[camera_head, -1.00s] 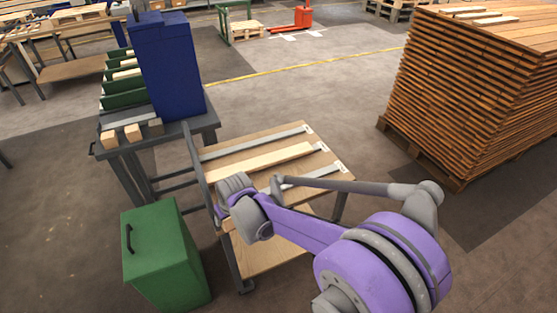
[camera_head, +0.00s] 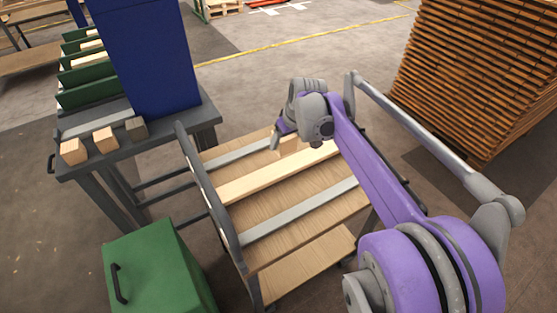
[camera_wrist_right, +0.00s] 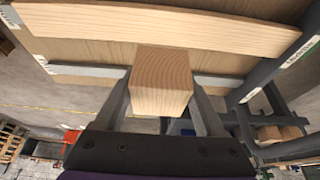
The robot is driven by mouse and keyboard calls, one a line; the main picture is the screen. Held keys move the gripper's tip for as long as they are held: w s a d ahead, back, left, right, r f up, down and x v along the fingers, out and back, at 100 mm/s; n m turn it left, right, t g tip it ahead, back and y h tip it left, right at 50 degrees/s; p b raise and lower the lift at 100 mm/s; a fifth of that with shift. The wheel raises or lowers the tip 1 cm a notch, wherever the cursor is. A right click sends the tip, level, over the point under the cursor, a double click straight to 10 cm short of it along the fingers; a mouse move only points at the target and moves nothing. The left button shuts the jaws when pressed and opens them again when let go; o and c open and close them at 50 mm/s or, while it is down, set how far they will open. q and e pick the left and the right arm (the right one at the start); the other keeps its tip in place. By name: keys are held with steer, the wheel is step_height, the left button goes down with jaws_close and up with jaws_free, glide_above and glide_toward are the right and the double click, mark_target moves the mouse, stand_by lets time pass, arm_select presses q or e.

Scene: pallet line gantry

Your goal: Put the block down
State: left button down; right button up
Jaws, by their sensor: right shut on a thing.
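The block (camera_wrist_right: 160,85) is a pale wooden piece with visible grain, held between the two fingers of my right gripper (camera_wrist_right: 162,100) in the right wrist view. In the head view the right gripper (camera_head: 289,140) is over the far part of the wooden-topped cart (camera_head: 272,200), and the block (camera_head: 290,144) shows partly below it. A pale plank (camera_head: 262,178) lies across the cart top close to the block. I cannot tell whether the block touches the cart or the plank. My left gripper is not in view.
Grey strips (camera_head: 300,212) lie on either side of the plank. A dark table (camera_head: 95,160) at left carries several small blocks (camera_head: 105,140) and a blue cabinet (camera_head: 150,60). A green box (camera_head: 155,265) stands front left. Stacked boards (camera_head: 475,70) stand at right.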

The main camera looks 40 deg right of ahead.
mark_target(282, 164)
step_height(282, 164, down, 3)
steer(key=shift+s+f, duration=0.1)
steer(key=shift+s, duration=0.05)
steer(key=shift+f+b, duration=0.75)
steer(key=shift+f, duration=1.45)
steer(key=shift+f, duration=0.1)
steer(key=o, duration=1.5)
steer(key=shift+o, duration=0.2)
